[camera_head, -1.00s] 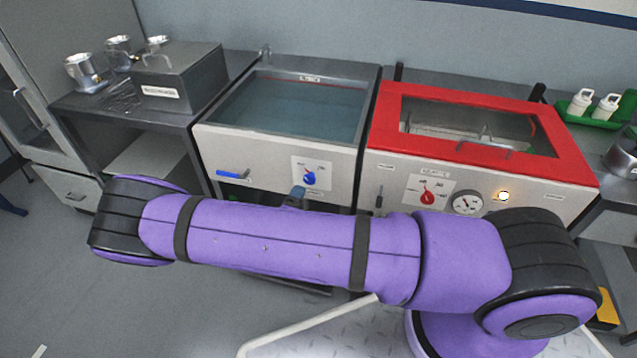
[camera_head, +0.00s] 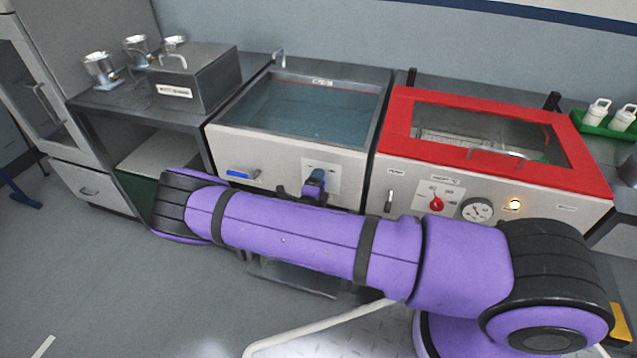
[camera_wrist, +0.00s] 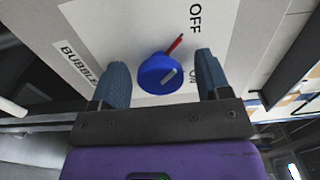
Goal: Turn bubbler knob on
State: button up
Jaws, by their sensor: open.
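The blue bubbler knob (camera_wrist: 152,72) is on the pale front panel of the water bath, next to a "BUBBLE..." label (camera_wrist: 76,63). A red pointer sticks out of the knob toward the upper right in the wrist view, with OFF (camera_wrist: 195,17) printed beyond it and another label partly hidden behind a finger. My gripper (camera_wrist: 161,64) is open, its two blue-grey fingers on either side of the knob with gaps showing. In the head view my gripper (camera_head: 316,179) is at the panel of the water-filled bath (camera_head: 232,135) and hides the knob.
A blue handle (camera_head: 240,175) is left of my gripper on the same panel. The red-framed unit (camera_head: 395,110) on the right has a red knob (camera_head: 436,204), a gauge (camera_head: 477,210) and a lit lamp (camera_head: 514,204). A grey box (camera_head: 205,80) and metal cups stand left.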

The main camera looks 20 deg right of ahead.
jog(key=shift+w, duration=0.15)
jog(key=shift+c, duration=0.4)
jog(key=c, duration=0.8)
jog(key=shift+c, duration=0.2)
